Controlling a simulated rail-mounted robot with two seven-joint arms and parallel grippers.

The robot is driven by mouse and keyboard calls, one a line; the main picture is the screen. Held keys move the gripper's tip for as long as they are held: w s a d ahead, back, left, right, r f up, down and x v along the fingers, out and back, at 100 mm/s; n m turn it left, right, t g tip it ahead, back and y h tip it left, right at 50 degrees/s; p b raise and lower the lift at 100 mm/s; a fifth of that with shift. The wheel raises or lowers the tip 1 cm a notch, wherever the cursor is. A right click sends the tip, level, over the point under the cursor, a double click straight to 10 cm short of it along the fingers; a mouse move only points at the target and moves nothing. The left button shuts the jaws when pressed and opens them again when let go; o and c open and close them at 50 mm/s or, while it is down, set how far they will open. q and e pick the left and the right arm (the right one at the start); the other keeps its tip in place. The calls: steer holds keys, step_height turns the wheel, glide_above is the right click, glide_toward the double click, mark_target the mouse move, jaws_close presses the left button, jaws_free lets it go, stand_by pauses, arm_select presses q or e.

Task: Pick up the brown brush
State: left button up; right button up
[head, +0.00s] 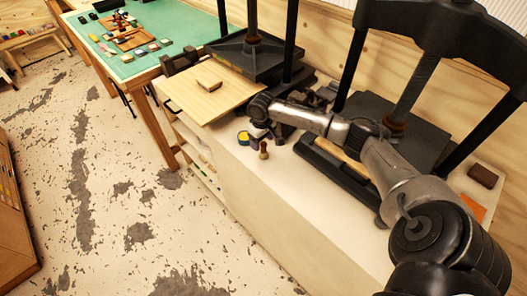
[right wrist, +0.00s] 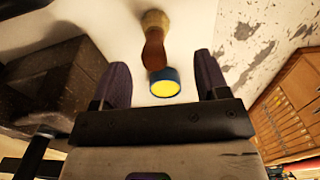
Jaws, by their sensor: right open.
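The brown brush (head: 263,150) stands on the white bench top in the head view, with a pale round end and a brown handle. In the right wrist view the brush (right wrist: 153,48) lies ahead of the jaws, roughly in line with the gap between them. My right gripper (head: 257,133) is close beside it in the head view; its fingers are partly hidden by the wrist. In the right wrist view the right gripper (right wrist: 160,66) has its two dark fingers wide apart, with nothing held between them. My left gripper is not in view.
A blue-rimmed yellow tin (head: 242,138) sits beside the brush; the tin (right wrist: 164,82) shows between the fingers in the wrist view. Black presses (head: 250,55) stand behind and to the right. A wooden board (head: 205,95) with a small block is at left.

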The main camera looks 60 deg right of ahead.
mark_target(264, 143)
steer(key=f, duration=0.3)
steer(key=shift+s+d+f, duration=0.2)
steer(key=shift+d+f, duration=0.05)
steer(key=shift+f, duration=0.7)
steer(key=shift+c, duration=0.4)
steer(key=c, duration=0.9)
steer(key=shift+r, duration=0.15)
steer(key=shift+c, duration=0.2)
